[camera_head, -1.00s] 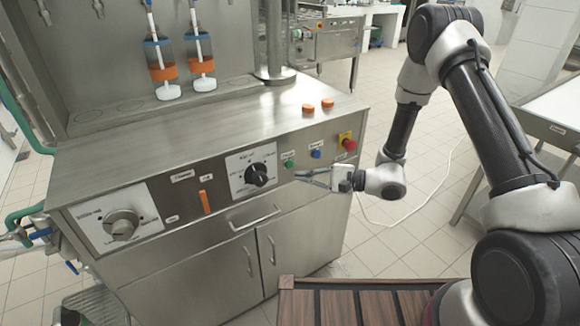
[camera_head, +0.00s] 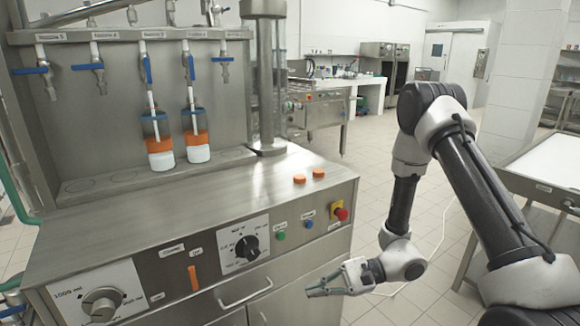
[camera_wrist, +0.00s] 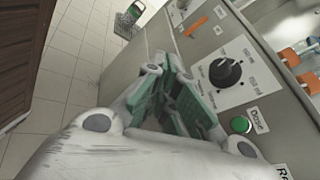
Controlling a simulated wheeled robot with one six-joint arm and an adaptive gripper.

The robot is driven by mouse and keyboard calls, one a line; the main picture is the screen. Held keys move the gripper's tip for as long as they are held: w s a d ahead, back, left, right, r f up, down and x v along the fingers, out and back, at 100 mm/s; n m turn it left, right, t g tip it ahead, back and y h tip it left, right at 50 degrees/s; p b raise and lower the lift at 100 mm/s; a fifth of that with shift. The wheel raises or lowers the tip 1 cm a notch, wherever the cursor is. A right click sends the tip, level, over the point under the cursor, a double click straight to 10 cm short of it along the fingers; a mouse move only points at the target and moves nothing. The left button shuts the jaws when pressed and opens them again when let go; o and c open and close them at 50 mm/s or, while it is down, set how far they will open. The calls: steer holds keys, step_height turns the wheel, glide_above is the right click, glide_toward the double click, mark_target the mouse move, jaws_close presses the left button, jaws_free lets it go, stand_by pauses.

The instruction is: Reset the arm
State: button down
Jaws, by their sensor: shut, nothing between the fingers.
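My gripper (camera_head: 322,288) is shut and empty, held in the air in front of the right part of the machine's front panel. In the wrist view the green-padded fingers (camera_wrist: 178,98) point toward the panel, near the black dial (camera_wrist: 225,72) and the green button (camera_wrist: 240,124). The same black dial (camera_head: 247,247) and green button (camera_head: 281,236) show in the head view, up and left of the gripper. The gripper appears apart from the panel.
The steel filling machine (camera_head: 190,225) fills the left side. Two bottles (camera_head: 160,150) with orange and white contents stand under its nozzles. Two orange caps (camera_head: 300,179) lie on top. A red emergency button (camera_head: 341,213) projects at the right. A side table (camera_head: 545,172) stands far right.

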steer(key=s+d+r+n+g+h, duration=0.2)
steer(key=s+d+r+n+h, duration=0.3)
steer(key=d, duration=0.5)
steer(key=s+d+r+n+g+h, duration=0.1)
steer(key=s+d+r+n+h, duration=0.1)
steer(key=s+d+r+h, duration=0.45)
steer(key=d+r+n+t+h, duration=0.1)
steer(key=d+r+t+h, duration=0.1)
steer(key=d+r+t, duration=0.3)
steer(key=d+r+n+t+h, duration=0.1)
steer(key=d+r+t, duration=0.3)
steer(key=d+r, duration=0.5)
steer(key=shift+r+n+t+h, duration=0.4)
steer(key=shift+r+n, duration=0.2)
steer(key=shift+r, duration=1.75)
steer(key=shift+s+a, duration=0.1)
stand_by(1.8)
